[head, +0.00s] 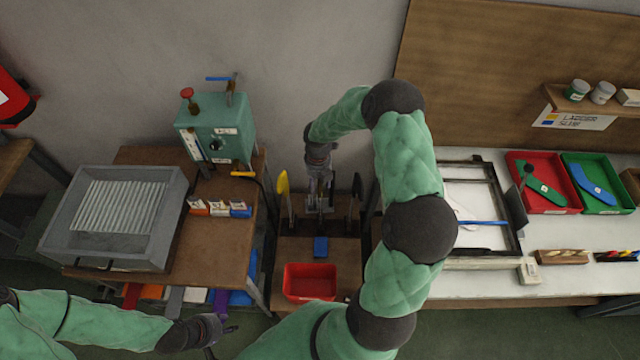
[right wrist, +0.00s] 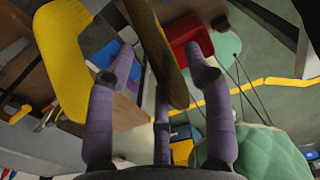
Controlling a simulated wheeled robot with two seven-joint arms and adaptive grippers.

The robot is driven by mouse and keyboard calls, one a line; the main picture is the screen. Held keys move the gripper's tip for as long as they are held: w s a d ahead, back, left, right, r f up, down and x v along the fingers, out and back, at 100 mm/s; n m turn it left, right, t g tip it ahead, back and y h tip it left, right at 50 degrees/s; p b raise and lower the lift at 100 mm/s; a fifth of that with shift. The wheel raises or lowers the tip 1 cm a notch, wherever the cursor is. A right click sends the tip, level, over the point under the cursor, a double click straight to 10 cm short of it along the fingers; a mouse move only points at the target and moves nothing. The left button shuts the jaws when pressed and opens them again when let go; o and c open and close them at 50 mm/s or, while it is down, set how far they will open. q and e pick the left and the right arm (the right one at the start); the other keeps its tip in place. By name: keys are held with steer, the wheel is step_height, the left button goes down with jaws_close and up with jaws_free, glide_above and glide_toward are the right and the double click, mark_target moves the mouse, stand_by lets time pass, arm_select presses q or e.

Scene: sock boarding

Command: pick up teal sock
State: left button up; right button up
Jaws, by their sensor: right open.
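I cannot pick out a teal sock for certain in either view; the nearest in colour is a green foot-shaped piece (head: 545,190) lying in a red tray at the right. My right gripper (head: 321,205) points down over the small brown stand in the middle. In the right wrist view its jaws (right wrist: 162,68) are open, with a brown board (right wrist: 158,45) showing between the fingers; contact cannot be told. A yellow foot-shaped form (right wrist: 65,55) is beside them; it also shows in the head view (head: 282,183). My left gripper (head: 226,336) is low at the left, its jaws unclear.
A red bin (head: 310,282) and a blue block (head: 321,246) are on the middle stand. A grey ribbed tray (head: 75,253) and a teal machine (head: 215,130) are on the left bench. Right, a green tray (head: 618,205) holds a blue foot-shaped piece (head: 594,185).

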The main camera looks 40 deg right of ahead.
steer(key=shift+f, duration=0.15)
steer(key=shift+c, duration=0.3)
steer(key=c, duration=0.9)
